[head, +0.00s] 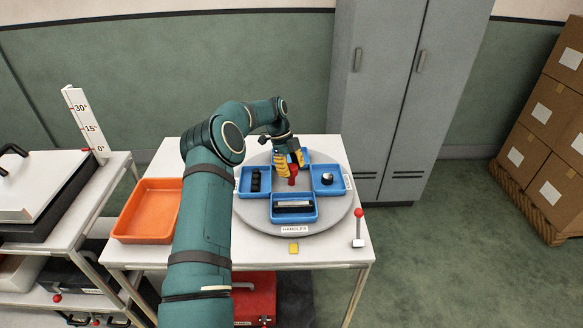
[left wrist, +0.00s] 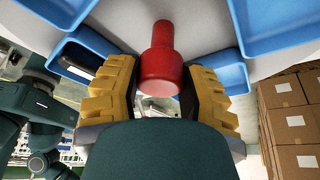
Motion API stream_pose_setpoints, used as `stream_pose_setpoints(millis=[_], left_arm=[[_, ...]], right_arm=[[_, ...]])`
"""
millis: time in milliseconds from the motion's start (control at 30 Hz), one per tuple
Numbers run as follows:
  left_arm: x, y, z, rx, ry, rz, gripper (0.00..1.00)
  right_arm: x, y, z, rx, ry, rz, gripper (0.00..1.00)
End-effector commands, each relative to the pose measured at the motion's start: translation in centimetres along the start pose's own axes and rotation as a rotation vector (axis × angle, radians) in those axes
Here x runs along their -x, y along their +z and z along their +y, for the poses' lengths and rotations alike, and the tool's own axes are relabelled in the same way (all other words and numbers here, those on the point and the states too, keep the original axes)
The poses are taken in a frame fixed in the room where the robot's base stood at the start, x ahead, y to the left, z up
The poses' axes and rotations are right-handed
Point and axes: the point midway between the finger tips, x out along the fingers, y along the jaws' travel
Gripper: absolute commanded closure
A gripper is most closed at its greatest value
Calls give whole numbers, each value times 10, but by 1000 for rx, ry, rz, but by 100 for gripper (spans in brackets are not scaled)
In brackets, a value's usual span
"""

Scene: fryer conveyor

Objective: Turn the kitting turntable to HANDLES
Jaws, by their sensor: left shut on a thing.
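The grey round kitting turntable (head: 345,208) lies on a white table and carries blue bins. The front bin (head: 293,219) holds a dark bar-like part, and the HANDLES label (head: 295,230) sits on the rim before it. In the left wrist view the red knob (left wrist: 161,70) stands between the fingers (left wrist: 160,90). My right gripper is out of view.
An orange tray (head: 147,211) stands on the table left of my arm. A small red-tipped lever (head: 359,228) is at the front right corner. A grey locker (head: 376,90) stands behind, and cardboard boxes (head: 545,140) are stacked at right.

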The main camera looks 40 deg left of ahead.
Motion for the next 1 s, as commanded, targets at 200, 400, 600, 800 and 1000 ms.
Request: stream_pose_setpoints(millis=[200,400,600,800,1000], left_arm=[[-3,-1,1,-14,12,5,100],[-4,-1,1,-15,13,5,100],[-4,-1,1,-15,13,5,45],[-2,0,0,-15,10,3,26],[0,0,0,-14,8,1,26]], right_arm=[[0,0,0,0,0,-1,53],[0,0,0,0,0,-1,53],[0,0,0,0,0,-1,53],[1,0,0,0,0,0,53],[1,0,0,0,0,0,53]])
